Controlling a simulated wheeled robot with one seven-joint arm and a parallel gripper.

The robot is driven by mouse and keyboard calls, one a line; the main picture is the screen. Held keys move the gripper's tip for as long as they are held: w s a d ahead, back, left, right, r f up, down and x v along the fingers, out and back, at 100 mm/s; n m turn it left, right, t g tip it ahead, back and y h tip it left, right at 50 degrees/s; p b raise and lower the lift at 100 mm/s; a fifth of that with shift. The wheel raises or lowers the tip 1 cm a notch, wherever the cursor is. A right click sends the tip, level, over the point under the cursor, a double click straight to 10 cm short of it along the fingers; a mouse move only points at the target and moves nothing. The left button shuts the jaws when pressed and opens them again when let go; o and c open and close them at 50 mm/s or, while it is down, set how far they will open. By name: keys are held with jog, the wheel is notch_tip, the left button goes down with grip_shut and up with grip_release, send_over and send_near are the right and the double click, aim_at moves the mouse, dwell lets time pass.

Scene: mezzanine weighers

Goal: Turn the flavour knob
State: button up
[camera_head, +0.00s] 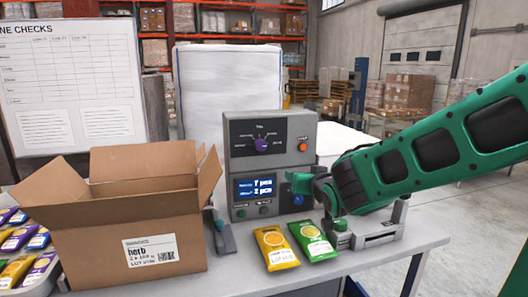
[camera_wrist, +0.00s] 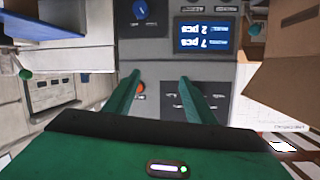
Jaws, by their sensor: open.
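The flavour knob (camera_head: 262,145) is a purple dial on the dark upper panel of the grey control box (camera_head: 242,178), with label marks around it. In the wrist view the box appears upside down, and part of the dark dial panel (camera_wrist: 200,100) shows; the knob itself is not clearly visible there, with a finger and the gripper body in front. My gripper (camera_wrist: 159,78) is open, its two green fingers apart and nothing seen between them. They point at the box, near the orange button (camera_wrist: 138,88).
A lit display (camera_head: 255,188) and a blue knob (camera_wrist: 140,12) are on the box. An open cardboard box (camera_head: 90,245) stands left. Yellow (camera_head: 276,247) and green (camera_head: 311,240) packets lie in front.

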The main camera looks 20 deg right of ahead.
aim_at(262, 147)
jog(key=w+a+r+n+t+y, duration=0.1)
jog(key=w+a+r+t+y, duration=0.2)
jog(key=a+r, duration=0.35)
jog(key=w, duration=0.3)
jog(key=w+a+f, duration=0.1)
jog(key=w, duration=0.6)
jog(key=shift+w+a+f, duration=0.2)
jog(key=shift+c, duration=0.3)
jog(key=c, duration=1)
jog(key=shift+d, duration=0.4)
jog(key=shift+a, duration=0.3)
